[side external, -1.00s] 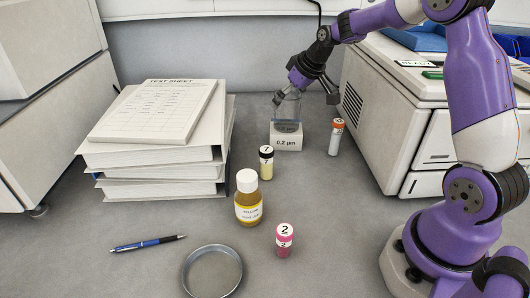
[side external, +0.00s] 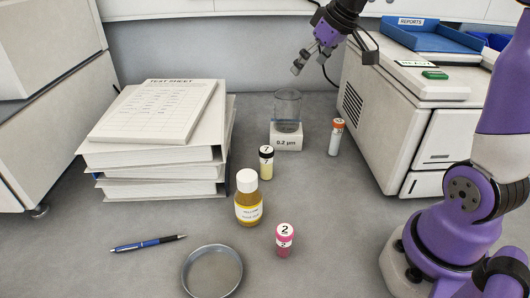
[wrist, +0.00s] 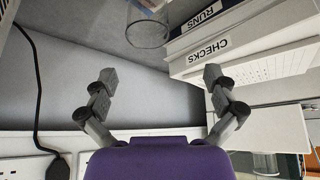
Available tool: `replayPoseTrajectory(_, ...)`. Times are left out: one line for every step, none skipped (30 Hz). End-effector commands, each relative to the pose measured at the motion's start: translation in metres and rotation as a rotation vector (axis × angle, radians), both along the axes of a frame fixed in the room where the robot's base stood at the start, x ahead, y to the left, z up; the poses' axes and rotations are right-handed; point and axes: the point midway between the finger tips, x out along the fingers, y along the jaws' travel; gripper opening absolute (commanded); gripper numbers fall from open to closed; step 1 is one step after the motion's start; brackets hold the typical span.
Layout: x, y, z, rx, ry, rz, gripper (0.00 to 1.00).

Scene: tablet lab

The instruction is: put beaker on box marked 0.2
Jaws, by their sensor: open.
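The clear glass beaker (side external: 287,107) stands upright on the small white box marked 0.2 µm (side external: 286,137), towards the back of the bench. My gripper (side external: 334,62) is open and empty, above and to the right of the beaker and apart from it. In the wrist view its two fingers (wrist: 161,77) are spread wide with nothing between them. A clear round glass rim, apparently the beaker (wrist: 147,33), shows at the top of that view, beyond the fingers. The box cannot be made out there.
Stacked binders (side external: 160,165) stand left. A white machine (side external: 385,120) stands right.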

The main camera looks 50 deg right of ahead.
Motion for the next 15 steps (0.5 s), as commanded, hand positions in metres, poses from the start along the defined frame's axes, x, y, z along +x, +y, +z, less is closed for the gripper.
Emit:
replayPoseTrajectory(-0.009, 0.019, 0.004, -0.002, -0.001, 0.010, 1.00)
replayPoseTrajectory(-0.017, 0.032, 0.005, -0.003, 0.002, 0.012, 1.00)
replayPoseTrajectory(-0.030, 0.049, 0.005, -0.002, 0.006, 0.014, 1.00)
replayPoseTrajectory(-0.040, 0.062, 0.004, -0.002, 0.009, 0.015, 1.00)
replayPoseTrajectory(-0.052, 0.073, 0.002, -0.002, 0.012, 0.016, 1.00)
replayPoseTrajectory(-0.067, 0.087, -0.002, -0.002, 0.015, 0.015, 1.00)
replayPoseTrajectory(-0.079, 0.095, -0.005, -0.002, 0.017, 0.015, 1.00)
replayPoseTrajectory(-0.090, 0.102, -0.009, -0.002, 0.019, 0.014, 1.00)
replayPoseTrajectory(-0.103, 0.110, -0.015, -0.002, 0.021, 0.014, 1.00)
replayPoseTrajectory(-0.113, 0.115, -0.020, -0.002, 0.023, 0.013, 1.00)
replayPoseTrajectory(-0.121, 0.118, -0.024, -0.001, 0.023, 0.011, 1.00)
replayPoseTrajectory(-0.130, 0.121, -0.029, -0.001, 0.026, 0.010, 1.00)
replayPoseTrajectory(-0.136, 0.123, -0.033, -0.001, 0.027, 0.008, 1.00)
replayPoseTrajectory(-0.140, 0.124, -0.036, -0.001, 0.028, 0.008, 1.00)
replayPoseTrajectory(-0.144, 0.125, -0.039, -0.001, 0.029, 0.005, 1.00)
